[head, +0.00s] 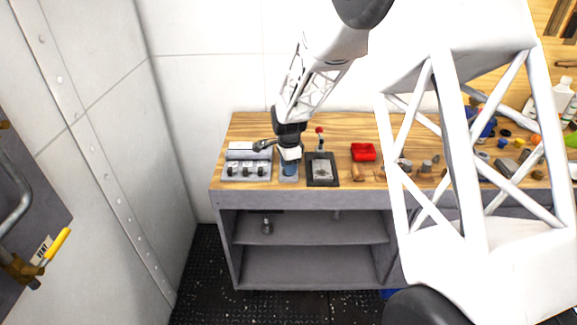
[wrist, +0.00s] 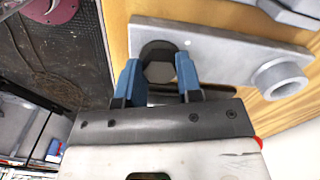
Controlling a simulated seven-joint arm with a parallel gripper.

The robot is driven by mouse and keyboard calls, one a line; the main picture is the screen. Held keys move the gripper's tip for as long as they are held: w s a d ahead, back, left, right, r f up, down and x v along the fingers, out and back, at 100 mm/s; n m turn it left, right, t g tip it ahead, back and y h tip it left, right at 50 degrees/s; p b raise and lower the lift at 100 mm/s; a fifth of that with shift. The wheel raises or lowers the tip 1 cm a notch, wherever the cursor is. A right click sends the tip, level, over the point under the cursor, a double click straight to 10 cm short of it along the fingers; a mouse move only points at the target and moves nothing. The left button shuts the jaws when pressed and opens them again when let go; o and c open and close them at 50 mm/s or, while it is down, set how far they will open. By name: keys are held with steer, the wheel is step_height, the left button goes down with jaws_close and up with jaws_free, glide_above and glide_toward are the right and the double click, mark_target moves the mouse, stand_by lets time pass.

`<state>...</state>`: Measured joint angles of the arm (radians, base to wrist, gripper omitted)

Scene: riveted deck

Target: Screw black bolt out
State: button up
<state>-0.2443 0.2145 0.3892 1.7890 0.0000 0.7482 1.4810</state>
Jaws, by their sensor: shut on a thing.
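The black bolt (wrist: 158,52) shows in the wrist view as a dark hexagonal head at the left part of a grey metal plate (wrist: 222,50). My gripper (wrist: 158,72) has its two blue fingers on either side of the bolt head and is shut on it. In the head view my gripper (head: 289,168) points down at the front left of the wooden workbench (head: 345,122). The bolt is hidden there behind the fingers. How far the bolt sits in the plate cannot be told.
A grey fixture with several black knobs (head: 246,170) stands left of my gripper. A dark-framed plate (head: 322,172) with a red-knobbed lever (head: 319,131) is close on the right. A raised round collar (wrist: 280,78) is on the grey plate.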

steer(key=n, duration=0.7)
steer(key=shift+f, duration=0.15)
steer(key=n, duration=0.7)
steer(key=shift+s+n, duration=0.1)
steer(key=shift+n, duration=0.2)
steer(key=n, duration=0.3)
steer(key=shift+n, duration=0.3)
steer(key=n, duration=0.3)
steer(key=shift+n, duration=0.4)
steer(key=n, duration=1.2)
steer(key=shift+f+n, duration=0.1)
steer(key=shift+n, duration=0.2)
steer(key=n, duration=1)
steer(key=shift+n, duration=0.4)
steer(key=n, duration=0.4)
steer(key=shift+f, duration=0.1)
steer(key=shift+n, duration=0.7)
steer(key=shift+r, duration=0.2)
